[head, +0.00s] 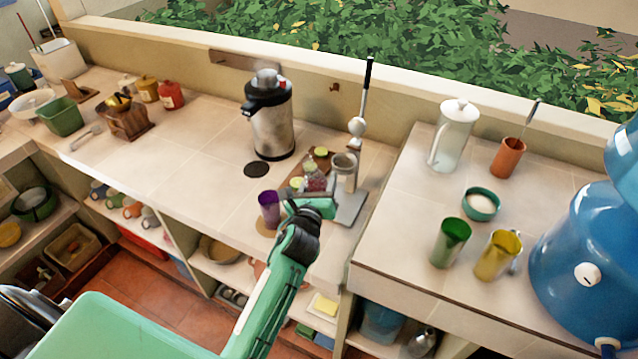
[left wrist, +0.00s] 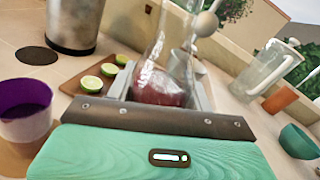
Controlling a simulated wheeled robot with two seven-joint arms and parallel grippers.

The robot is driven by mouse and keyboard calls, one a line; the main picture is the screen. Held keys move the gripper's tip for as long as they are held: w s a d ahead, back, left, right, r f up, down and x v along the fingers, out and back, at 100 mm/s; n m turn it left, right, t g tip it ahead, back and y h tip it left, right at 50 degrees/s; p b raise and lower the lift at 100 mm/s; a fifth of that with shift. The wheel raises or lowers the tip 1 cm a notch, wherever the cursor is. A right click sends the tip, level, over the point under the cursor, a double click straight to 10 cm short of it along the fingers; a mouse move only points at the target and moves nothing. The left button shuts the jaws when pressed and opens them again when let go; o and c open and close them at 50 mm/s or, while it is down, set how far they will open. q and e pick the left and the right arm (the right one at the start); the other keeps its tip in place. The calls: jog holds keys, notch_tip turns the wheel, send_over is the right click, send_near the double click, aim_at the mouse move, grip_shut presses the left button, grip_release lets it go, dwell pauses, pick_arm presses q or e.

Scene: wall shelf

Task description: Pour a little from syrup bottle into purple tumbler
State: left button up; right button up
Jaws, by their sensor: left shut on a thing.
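The purple tumbler (head: 269,209) stands upright near the front edge of the counter, left of my left gripper (head: 314,194). It also shows at the left edge of the left wrist view (left wrist: 25,112). My left gripper is shut on the syrup bottle (head: 314,178), a clear glass bottle with dark red syrup low inside it. In the left wrist view the bottle (left wrist: 163,82) is between the fingers, close to upright, with its top out of the frame. The gripper partly hides the bottle's lower part in the head view. The right gripper is not in view.
A cutting board (left wrist: 72,85) with cut limes lies behind the bottle. A steel airpot (head: 272,120) stands further back, near a dark round mat (head: 257,170). A grey scale-like stand (head: 349,207) is close on the right. Green (head: 450,242) and yellow (head: 498,255) cups stand on the right counter.

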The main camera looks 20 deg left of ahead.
pick_arm(q)
jog(key=shift+r, duration=0.1)
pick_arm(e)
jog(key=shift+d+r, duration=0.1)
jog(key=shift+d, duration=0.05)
